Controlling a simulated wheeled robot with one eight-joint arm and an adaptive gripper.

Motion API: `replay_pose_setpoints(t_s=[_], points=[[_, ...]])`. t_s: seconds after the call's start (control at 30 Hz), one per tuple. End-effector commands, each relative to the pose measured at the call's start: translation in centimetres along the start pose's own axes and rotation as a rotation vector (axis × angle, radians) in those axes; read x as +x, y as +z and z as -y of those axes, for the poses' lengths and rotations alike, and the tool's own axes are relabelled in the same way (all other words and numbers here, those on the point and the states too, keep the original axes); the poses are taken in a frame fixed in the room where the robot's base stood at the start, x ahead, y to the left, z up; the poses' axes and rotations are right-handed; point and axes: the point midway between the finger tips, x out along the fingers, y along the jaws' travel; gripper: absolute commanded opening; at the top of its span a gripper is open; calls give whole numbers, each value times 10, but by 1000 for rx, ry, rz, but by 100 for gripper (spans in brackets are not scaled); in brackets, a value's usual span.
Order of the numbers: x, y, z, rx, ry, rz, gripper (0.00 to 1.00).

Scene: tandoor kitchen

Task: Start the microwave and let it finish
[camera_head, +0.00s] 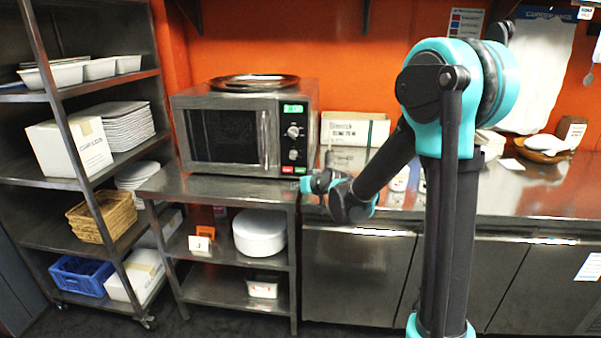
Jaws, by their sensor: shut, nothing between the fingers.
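The microwave (225,135) is a steel box with a dark door window and a vertical handle (263,140). Its door looks shut. Its control panel on the right has a lit green display (293,109), two dials (293,132), a red button (287,169) and a green button (301,170) at the bottom. My gripper (306,184) is small in view, shut and empty, close to the panel's lower right corner, just below the green button. I cannot tell whether it touches the microwave. The display's text is too small to read.
The microwave stands on a steel table (215,186), with a dark round tray (254,82) on top. A cardboard box (354,129) stands to its right on the steel counter (520,190). Shelves (60,185) with plates, boxes and baskets stand at left.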

Motion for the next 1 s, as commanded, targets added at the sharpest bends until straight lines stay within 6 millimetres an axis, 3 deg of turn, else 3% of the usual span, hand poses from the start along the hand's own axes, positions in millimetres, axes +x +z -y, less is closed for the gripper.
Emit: replay_pose_setpoints(t_s=[0.27, 0.8, 1.0], points=[[6, -4, -5, 0, 1, 0, 0], [51, -37, -38, 2, 1, 1, 0], [60, -43, -44, 0, 1, 1, 0]])
